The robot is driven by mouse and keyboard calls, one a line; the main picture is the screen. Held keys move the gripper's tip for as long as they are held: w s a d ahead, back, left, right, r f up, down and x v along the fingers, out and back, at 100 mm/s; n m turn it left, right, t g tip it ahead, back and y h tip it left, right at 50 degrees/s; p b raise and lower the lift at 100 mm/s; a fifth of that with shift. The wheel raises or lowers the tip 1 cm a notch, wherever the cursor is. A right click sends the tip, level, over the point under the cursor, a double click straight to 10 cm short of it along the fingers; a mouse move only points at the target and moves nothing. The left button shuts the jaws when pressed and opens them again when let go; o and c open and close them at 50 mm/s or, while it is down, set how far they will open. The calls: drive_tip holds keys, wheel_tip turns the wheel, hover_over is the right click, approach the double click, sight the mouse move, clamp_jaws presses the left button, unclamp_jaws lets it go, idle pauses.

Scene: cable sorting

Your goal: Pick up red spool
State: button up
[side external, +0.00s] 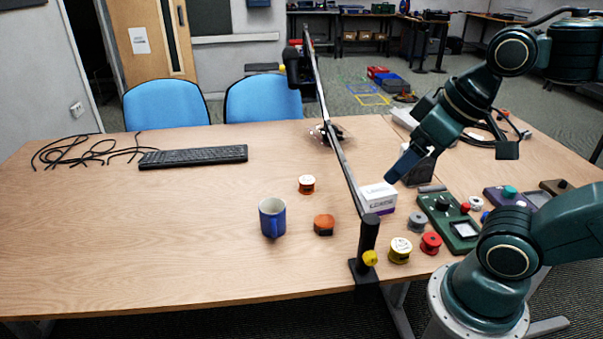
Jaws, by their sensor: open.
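The red spool (431,243) stands on the table near its front edge, just right of a yellow spool (400,251). My gripper (402,167) is open, above the table and behind the white labels box (378,199) in the picture. It is well above and farther back than the red spool, apart from it. Nothing shows between its blue fingers.
A grey spool (416,222) stands behind the red one. A green board (452,228) lies to its right. A black post with a long arm (368,245) rises left of the yellow spool. A blue mug (272,217) stands farther left. The table's left front is clear.

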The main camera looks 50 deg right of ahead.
drive_tip(key=w+d+f+m+g+h, duration=0.1)
drive_tip(key=w+d+f+m+g, duration=0.1)
drive_tip(key=d+f+m, duration=0.4)
drive_tip(key=w+d+f+m+g, duration=0.1)
drive_tip(key=w+d+f+m, duration=0.2)
drive_tip(key=d, duration=0.5)
drive_tip(key=s+d+f+m+g, duration=0.1)
drive_tip(key=s+d+f+m, duration=0.3)
drive_tip(key=s+d+f, duration=0.1)
drive_tip(key=s+d+f+m+g+y, duration=0.1)
drive_tip(key=s+d+f+m, duration=0.3)
drive_tip(key=d+f, duration=0.3)
wheel_tip(320, 180, down, 3)
drive_tip(key=shift+s+f+m+g, duration=0.1)
drive_tip(key=shift+s+m+g, duration=0.25)
drive_tip(key=shift+m, duration=0.15)
drive_tip(key=shift+f, duration=0.1)
